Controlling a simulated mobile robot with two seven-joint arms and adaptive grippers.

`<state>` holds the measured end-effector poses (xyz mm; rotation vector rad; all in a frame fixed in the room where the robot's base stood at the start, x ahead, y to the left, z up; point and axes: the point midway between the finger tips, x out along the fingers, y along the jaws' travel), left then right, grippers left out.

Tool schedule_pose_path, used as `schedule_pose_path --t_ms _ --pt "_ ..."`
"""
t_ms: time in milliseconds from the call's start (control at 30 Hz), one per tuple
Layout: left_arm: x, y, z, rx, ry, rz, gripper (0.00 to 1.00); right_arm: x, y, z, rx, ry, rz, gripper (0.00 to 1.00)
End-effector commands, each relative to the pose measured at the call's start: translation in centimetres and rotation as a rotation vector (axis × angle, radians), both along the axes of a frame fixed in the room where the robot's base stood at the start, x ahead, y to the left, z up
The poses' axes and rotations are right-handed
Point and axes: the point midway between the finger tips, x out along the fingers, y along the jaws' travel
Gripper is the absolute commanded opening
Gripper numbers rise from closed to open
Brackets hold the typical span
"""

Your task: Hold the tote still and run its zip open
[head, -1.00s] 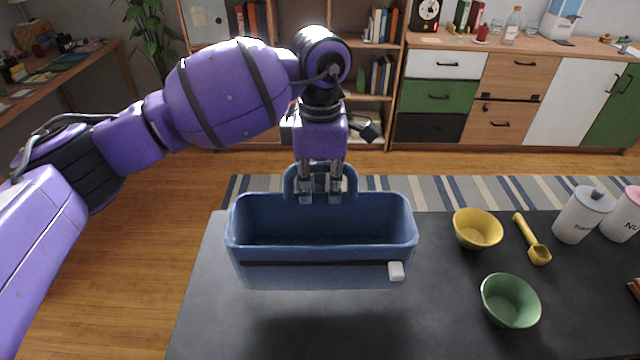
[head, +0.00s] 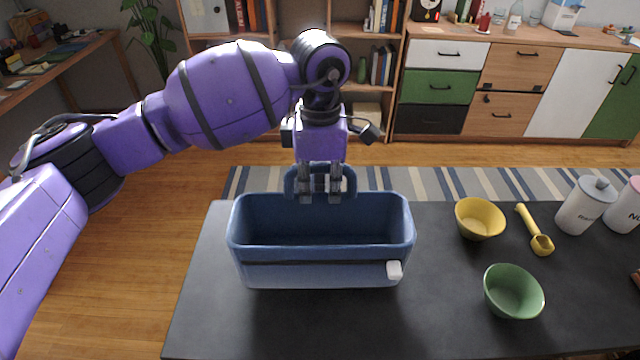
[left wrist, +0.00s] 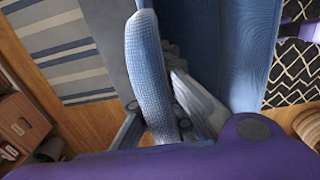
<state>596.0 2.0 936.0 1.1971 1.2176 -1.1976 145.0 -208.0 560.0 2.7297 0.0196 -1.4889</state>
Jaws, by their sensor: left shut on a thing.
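The blue tote (head: 310,276) is upright over the near-left part of the dark table (head: 440,325), its top open to view. I cannot tell whether its base touches the table. A dark zip strip (head: 300,263) crosses its front wall, with a white pull (head: 394,270) at the right end. My left gripper (head: 320,198) comes from behind and above, shut on the raised loop handle (head: 291,182) at the tote's far rim. The handle also shows large in the left wrist view (left wrist: 150,75), beside a finger. My right gripper is out of view.
Right of the tote are a yellow bowl (head: 480,219), a green bowl (head: 514,292), a yellow scoop (head: 534,230) and a white canister (head: 584,206). The table just in front of the tote is clear. A striped rug (head: 420,184) lies behind the table.

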Motion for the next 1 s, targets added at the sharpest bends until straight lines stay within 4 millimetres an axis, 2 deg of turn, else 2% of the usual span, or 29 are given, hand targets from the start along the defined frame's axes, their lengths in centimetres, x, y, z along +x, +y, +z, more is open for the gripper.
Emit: schedule_pose_path --t_ms 1000 --pt "0.0 0.0 -3.1 -0.001 -0.001 0.0 0.0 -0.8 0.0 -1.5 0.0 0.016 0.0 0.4"
